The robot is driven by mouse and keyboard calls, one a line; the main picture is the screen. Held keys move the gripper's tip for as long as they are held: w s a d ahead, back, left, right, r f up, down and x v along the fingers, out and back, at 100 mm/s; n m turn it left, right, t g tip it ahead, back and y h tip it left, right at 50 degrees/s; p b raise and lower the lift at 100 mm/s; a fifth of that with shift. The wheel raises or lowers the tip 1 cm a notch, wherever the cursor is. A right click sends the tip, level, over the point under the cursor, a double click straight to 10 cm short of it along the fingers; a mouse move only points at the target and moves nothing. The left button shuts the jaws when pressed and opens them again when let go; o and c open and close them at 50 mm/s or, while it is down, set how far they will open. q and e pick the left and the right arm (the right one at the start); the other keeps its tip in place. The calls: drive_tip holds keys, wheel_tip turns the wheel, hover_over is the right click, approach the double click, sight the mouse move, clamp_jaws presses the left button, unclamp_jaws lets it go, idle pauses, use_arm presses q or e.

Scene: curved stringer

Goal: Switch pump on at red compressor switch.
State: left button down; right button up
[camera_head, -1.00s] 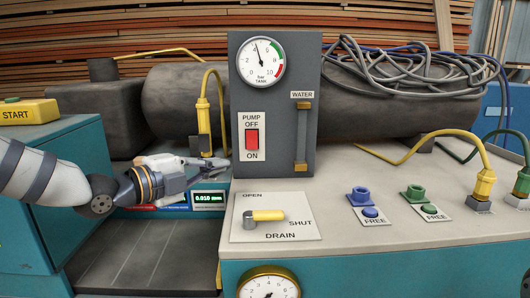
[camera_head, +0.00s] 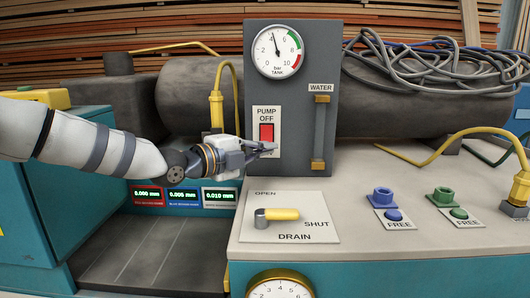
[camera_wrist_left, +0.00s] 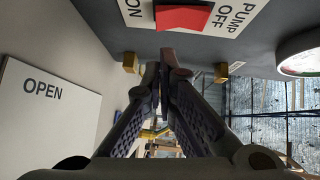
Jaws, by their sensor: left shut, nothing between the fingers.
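The red pump switch (camera_head: 266,132) sits on a white plate marked PUMP OFF above and ON below, on the dark grey upright panel (camera_head: 290,180). My left gripper (camera_head: 272,148) is shut and empty, with its tips at the lower part of the switch plate, just below the red rocker, and covering the ON label. In the left wrist view the shut fingertips (camera_wrist_left: 166,55) lie close to the red rocker (camera_wrist_left: 183,17). I cannot tell whether they touch it. My right gripper is not in view.
A tank gauge (camera_head: 277,52) is above the switch and a water sight tube (camera_head: 319,130) to its right. The yellow drain lever (camera_head: 281,214) lies on the bench top below. A yellow plug (camera_head: 216,108) with cable stands behind my gripper.

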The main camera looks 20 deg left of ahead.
sight(267, 135)
use_arm(q)
drive_tip(key=shift+w+a+f, duration=0.2)
drive_tip(key=shift+w, duration=0.3)
drive_tip(key=shift+w+a+f, duration=0.15)
drive_tip(key=shift+w+f, duration=0.05)
drive_tip(key=shift+w, duration=0.3)
drive_tip(key=shift+w+r, duration=0.15)
drive_tip(key=shift+r, duration=0.1)
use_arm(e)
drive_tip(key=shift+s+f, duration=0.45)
use_arm(q)
drive_tip(key=shift+f, duration=0.1)
